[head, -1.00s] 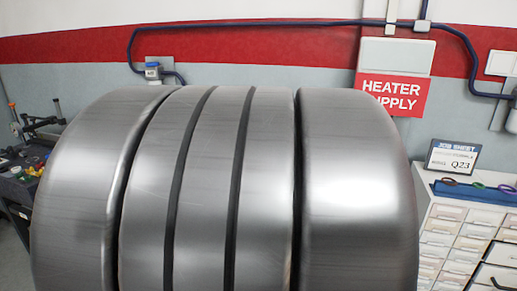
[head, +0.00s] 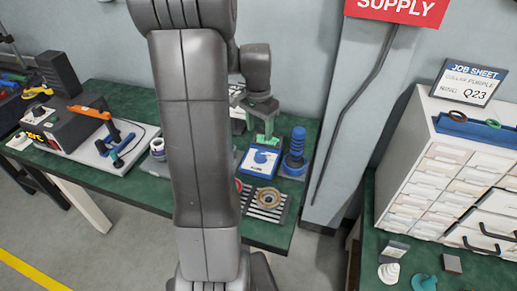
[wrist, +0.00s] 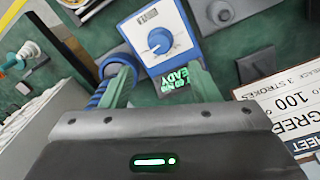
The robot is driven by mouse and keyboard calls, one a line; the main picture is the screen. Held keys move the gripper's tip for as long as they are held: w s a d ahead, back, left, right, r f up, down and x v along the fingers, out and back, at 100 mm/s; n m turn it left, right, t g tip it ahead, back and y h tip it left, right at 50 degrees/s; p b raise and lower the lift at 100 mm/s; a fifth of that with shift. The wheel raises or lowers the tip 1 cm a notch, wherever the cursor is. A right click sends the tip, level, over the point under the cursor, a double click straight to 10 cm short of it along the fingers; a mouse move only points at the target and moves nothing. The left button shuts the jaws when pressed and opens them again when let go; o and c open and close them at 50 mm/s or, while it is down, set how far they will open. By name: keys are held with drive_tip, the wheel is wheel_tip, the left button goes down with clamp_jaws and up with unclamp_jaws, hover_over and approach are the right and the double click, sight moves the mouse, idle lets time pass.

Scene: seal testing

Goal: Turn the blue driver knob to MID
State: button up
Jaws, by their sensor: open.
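The blue driver box (head: 259,162) sits on the green bench in the head view, with a round blue knob (head: 261,157) on its pale face. In the wrist view the knob (wrist: 160,41) is larger, with a white pointer mark; the scale lettering is too small to read. A green display reading READY (wrist: 176,78) is at the box's edge. My gripper (head: 265,132) has green fingers, open and empty, over the box's far side. In the wrist view the fingers of my gripper (wrist: 157,72) are spread, with the knob beyond their tips, apart from both.
A blue ridged post (head: 295,149) stands right of the box; it shows beside a finger in the wrist view (wrist: 103,92). A slotted rack (head: 264,208) holds rings in front. A job sheet (head: 467,83) stands on the white drawer cabinet (head: 437,180) at right.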

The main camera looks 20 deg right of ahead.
sight(260, 153)
wheel_tip(260, 153, down, 10)
drive_tip(key=shift+s+d+r, duration=0.1)
drive_tip(key=shift+s+r, duration=0.05)
drive_tip(key=shift+c, duration=0.4)
drive_tip(key=c, duration=0.9)
drive_tip(key=n, duration=0.3)
drive_tip(key=shift+b, duration=0.4)
drive_tip(key=n, duration=0.4)
drive_tip(key=shift+n+b, duration=0.3)
